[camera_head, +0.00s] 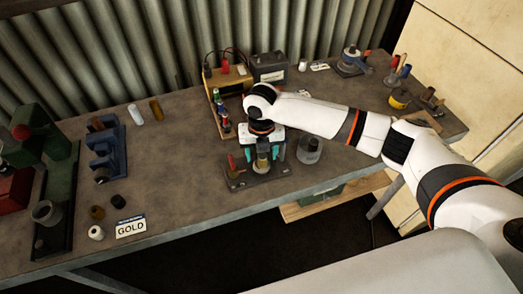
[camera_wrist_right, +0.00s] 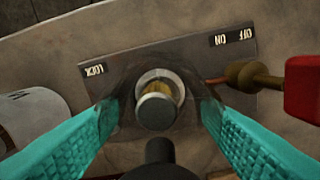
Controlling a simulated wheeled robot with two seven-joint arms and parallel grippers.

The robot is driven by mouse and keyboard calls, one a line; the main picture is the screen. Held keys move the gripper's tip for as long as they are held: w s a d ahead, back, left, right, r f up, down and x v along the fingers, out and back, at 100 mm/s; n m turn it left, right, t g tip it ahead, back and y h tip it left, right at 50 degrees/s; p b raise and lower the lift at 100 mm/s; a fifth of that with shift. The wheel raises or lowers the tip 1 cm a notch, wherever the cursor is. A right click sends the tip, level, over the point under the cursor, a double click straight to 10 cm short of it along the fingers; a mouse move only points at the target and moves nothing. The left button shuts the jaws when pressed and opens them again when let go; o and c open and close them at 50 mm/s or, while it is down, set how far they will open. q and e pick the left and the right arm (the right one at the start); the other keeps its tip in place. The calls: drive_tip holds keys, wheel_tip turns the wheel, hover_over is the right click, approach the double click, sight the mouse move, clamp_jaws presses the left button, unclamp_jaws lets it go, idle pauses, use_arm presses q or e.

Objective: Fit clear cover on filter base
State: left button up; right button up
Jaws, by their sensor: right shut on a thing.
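The filter base (camera_head: 257,182) stands near the bench's front edge, a dark plate with a red-handled valve at its left. In the right wrist view the base plate (camera_wrist_right: 205,62) carries LOCK, OFF and ON marks, with a metal-ended filter post (camera_wrist_right: 157,108) in the middle and the red handle (camera_wrist_right: 303,90) at right. My right gripper (camera_head: 262,154) points down over the base. Its teal fingers are shut on the see-through clear cover (camera_wrist_right: 122,82), which shows faintly around the post. Whether its rim touches the base is hidden. My left gripper is not in view.
A clear jar (camera_head: 309,150) stands close to the right of the base. A wooden rack (camera_head: 219,125) with small bottles and a battery (camera_head: 269,67) are behind. The bench between is clear.

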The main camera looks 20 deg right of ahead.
drive_tip(key=o, duration=1)
drive_tip(key=shift+c, duration=0.2)
drive_tip(key=o, duration=0.5)
drive_tip(key=shift+a, duration=0.1)
drive_tip(key=shift+d+r, duration=0.2)
drive_tip(key=shift+d, duration=0.1)
drive_tip(key=shift+a+r, duration=0.1)
